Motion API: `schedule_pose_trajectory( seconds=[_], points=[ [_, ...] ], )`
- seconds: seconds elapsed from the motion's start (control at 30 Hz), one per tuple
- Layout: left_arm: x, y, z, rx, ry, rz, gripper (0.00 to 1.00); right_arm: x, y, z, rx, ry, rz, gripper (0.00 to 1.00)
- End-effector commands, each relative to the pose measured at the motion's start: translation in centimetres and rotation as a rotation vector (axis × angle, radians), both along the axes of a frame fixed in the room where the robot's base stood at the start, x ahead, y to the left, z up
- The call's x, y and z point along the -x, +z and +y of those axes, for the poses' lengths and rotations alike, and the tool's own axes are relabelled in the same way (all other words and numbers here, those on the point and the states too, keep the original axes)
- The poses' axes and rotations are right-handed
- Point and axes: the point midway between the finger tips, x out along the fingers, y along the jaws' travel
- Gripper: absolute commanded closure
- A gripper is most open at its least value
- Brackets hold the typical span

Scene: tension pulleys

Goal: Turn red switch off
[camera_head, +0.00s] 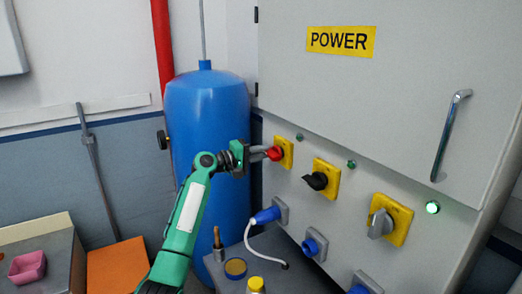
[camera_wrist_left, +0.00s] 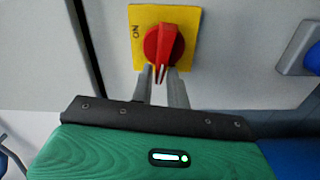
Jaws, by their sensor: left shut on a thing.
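The red switch (camera_head: 274,153) sits on a yellow plate (camera_head: 287,147) at the left of the grey power cabinet's front. In the left wrist view the red switch (camera_wrist_left: 163,42) is a round knob with a raised grip, close to upright in that picture. The word ON shows at the left of its yellow plate (camera_wrist_left: 142,14). My left gripper (camera_head: 264,152) reaches in from the left and is shut on the red switch. In the left wrist view its two fingers (camera_wrist_left: 159,74) stand at the lower end of the grip. My right gripper is in neither view.
A black switch (camera_head: 316,181) and a grey switch (camera_head: 379,224) sit to the right on yellow plates. A lit green lamp (camera_head: 433,207) is at the right. A blue plug (camera_head: 266,215) with a white cable is below. A blue tank (camera_head: 207,110) stands behind my left arm.

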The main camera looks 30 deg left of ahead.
Motion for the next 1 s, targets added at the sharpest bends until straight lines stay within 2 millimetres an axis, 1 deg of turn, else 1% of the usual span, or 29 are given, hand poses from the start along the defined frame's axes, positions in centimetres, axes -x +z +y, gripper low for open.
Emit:
schedule_pose_trajectory(
  seconds=[0.03, 0.3, 0.9, 0.93, 1.0],
  points=[
    [-0.01, -0.02, 0.0, 0.024, 0.0, 0.015, 1.0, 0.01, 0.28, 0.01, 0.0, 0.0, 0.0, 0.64],
    [-0.02, -0.41, 0.01, 0.118, -0.001, 0.072, 1.0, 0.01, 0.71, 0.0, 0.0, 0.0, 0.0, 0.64],
    [-0.01, -0.6, 0.0, 0.147, -0.001, 0.089, 1.0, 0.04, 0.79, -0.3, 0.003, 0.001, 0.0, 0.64],
    [-0.01, -0.6, 0.0, 0.147, -0.001, 0.089, 0.78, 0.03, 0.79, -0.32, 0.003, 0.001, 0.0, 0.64],
    [-0.02, -0.58, 0.01, 0.147, -0.001, 0.089, 0.64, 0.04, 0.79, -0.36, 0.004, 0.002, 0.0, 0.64]
  ],
)
